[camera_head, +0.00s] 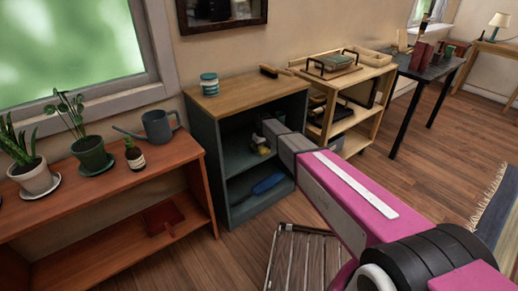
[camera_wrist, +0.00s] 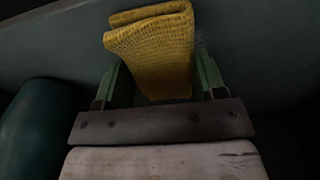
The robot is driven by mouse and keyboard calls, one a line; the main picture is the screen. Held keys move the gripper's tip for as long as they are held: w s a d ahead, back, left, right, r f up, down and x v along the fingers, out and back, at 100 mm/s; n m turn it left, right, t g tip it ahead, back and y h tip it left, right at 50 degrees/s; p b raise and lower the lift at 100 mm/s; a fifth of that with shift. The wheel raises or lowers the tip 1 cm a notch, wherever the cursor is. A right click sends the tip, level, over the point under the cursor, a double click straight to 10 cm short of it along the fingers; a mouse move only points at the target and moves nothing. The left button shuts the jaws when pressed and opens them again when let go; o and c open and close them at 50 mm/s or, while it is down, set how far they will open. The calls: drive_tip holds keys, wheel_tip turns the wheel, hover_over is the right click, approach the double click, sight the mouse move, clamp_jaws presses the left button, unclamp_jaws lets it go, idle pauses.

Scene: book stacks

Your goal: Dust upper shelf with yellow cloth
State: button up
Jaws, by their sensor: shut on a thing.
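The yellow cloth (camera_wrist: 152,50) is folded and textured, held between the green fingers of my gripper (camera_wrist: 160,75) in the wrist view. A small yellow patch of it (camera_head: 262,150) shows inside the blue-grey cabinet in the head view. My arm reaches into the cabinet's upper compartment, above its middle shelf (camera_head: 240,163). In the wrist view the cloth is in front of a dark grey-green surface (camera_wrist: 255,50); I cannot tell whether it touches it. The arm hides part of the compartment.
A dark green rounded object (camera_wrist: 38,125) is close at left in the wrist view. A blue item (camera_head: 268,183) lies in the lower compartment. A jar (camera_head: 209,85) and a brush (camera_head: 270,71) are on the cabinet's wooden top (camera_head: 240,97). A slatted rack (camera_head: 300,255) stands on the floor.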

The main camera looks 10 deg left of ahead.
sight(253, 154)
drive_tip(key=shift+w+d+f, duration=0.1)
drive_tip(key=shift+w+d, duration=0.8)
drive_tip(key=shift+w, duration=0.2)
drive_tip(key=shift+s, duration=0.1)
drive_tip(key=shift+s+a+r, duration=0.2)
drive_tip(key=shift+s+a, duration=1.05)
drive_tip(key=shift+s, duration=0.15)
drive_tip(key=shift+s+a+f, duration=0.2)
drive_tip(key=shift+s+a, duration=1.05)
drive_tip(key=shift+s, duration=0.2)
drive_tip(key=shift+r, duration=0.1)
drive_tip(key=shift+r, duration=2.95)
